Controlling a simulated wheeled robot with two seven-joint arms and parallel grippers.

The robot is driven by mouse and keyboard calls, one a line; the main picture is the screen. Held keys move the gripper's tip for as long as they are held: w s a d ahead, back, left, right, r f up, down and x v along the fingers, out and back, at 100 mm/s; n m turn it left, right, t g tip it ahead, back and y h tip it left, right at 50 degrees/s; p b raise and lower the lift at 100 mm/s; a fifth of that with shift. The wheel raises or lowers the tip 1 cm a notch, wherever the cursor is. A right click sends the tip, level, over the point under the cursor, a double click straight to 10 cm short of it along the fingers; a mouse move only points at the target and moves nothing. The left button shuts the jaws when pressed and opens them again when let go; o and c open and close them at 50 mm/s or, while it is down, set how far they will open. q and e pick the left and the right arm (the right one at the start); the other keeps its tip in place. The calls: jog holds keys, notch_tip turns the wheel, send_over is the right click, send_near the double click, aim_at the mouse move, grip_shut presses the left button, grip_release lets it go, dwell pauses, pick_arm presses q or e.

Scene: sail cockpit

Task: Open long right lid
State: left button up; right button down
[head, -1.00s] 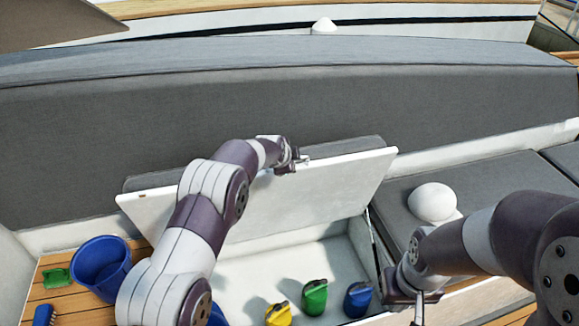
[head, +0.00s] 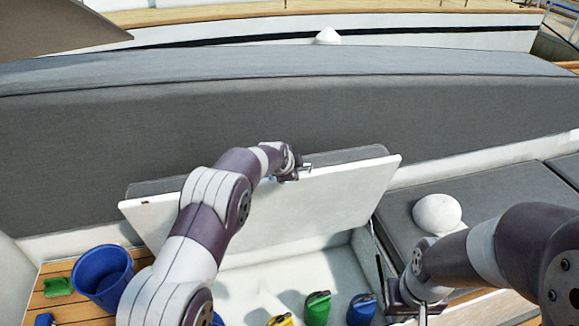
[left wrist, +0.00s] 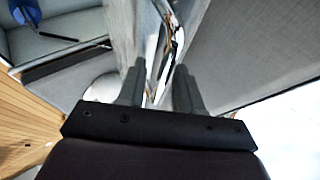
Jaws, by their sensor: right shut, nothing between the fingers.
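The long right lid (head: 285,210) is a white panel with a grey cushion behind it. It stands raised, tilted back near the grey backrest, with the locker (head: 250,283) open below it. My left gripper (head: 303,168) is at the lid's top edge. In the left wrist view its fingers (left wrist: 158,88) are spread apart, with a pale edge between them; whether they touch it I cannot tell. My right gripper (head: 422,312) is shut and empty, low at the locker's right end, partly hidden by its own wrist.
Inside the locker are yellow (head: 281,320), green (head: 318,307) and blue (head: 361,309) items. A blue bucket (head: 103,275), a green item (head: 58,286) and a blue brush (head: 44,320) are on the wooden slats at left. A white ball-shaped object (head: 437,213) rests on the right cushion.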

pick_arm(q)
jog(key=b+v, duration=0.4)
jog(key=v, duration=0.8)
jog(key=shift+s+r, duration=0.2)
jog(key=shift+r, duration=0.05)
jog(key=shift+a, duration=0.1)
jog(key=s+a+f+n+g+y, duration=0.1)
jog(key=s+a+f+n+g, duration=0.3)
jog(key=s+f+n, duration=0.6)
jog(key=s+a+n+g, duration=0.1)
jog(key=s+a+n, duration=0.2)
jog(key=s, duration=0.9)
jog(key=s+a+n+g+y, duration=0.1)
jog(key=s+a, duration=0.3)
jog(key=s, duration=0.8)
jog(key=shift+a+f+n+g, duration=0.3)
jog(key=shift+f+n+g, duration=0.25)
jog(key=shift+n, duration=0.35)
